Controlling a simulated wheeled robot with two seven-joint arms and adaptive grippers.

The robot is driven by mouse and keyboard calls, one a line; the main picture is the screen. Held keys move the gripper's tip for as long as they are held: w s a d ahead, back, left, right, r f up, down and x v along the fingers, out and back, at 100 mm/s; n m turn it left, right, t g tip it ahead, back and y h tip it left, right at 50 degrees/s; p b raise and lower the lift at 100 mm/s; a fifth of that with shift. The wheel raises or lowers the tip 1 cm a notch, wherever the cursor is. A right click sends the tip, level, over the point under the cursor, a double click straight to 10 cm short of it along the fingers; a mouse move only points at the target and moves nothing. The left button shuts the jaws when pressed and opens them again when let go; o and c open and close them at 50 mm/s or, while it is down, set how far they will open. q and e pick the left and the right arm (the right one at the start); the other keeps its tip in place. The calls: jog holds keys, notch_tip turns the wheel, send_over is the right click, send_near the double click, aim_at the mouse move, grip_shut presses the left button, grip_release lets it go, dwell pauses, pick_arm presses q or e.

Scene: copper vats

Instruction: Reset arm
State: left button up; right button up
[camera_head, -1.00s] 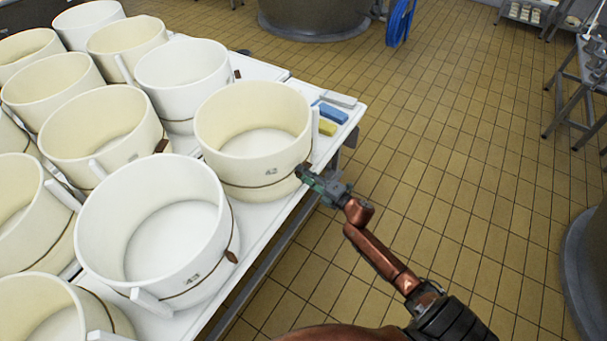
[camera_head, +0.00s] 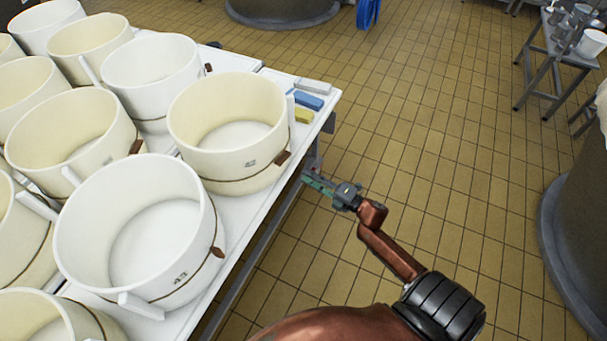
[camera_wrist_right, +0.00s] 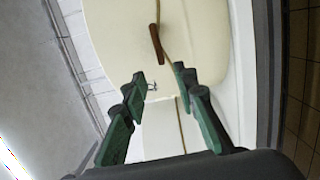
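My right gripper (camera_head: 314,180) is just off the table's right edge in the head view, beside the cream mould marked 42 (camera_head: 225,165). In the right wrist view the two green fingers of the right gripper (camera_wrist_right: 158,85) are spread apart, with nothing between them. Behind them is the cream wall of a mould (camera_wrist_right: 200,30) with a brown toggle (camera_wrist_right: 156,44) and a cord. The fingers look apart from it. My left gripper is not in either view.
Several round moulds crowd the white table (camera_head: 235,215), including one marked 43 (camera_head: 135,270). Blue (camera_head: 309,101) and yellow (camera_head: 303,115) blocks lie near its corner. A large vat (camera_head: 575,230) stands at right. Tiled floor (camera_head: 450,130) between is clear.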

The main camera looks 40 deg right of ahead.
dwell(0.5)
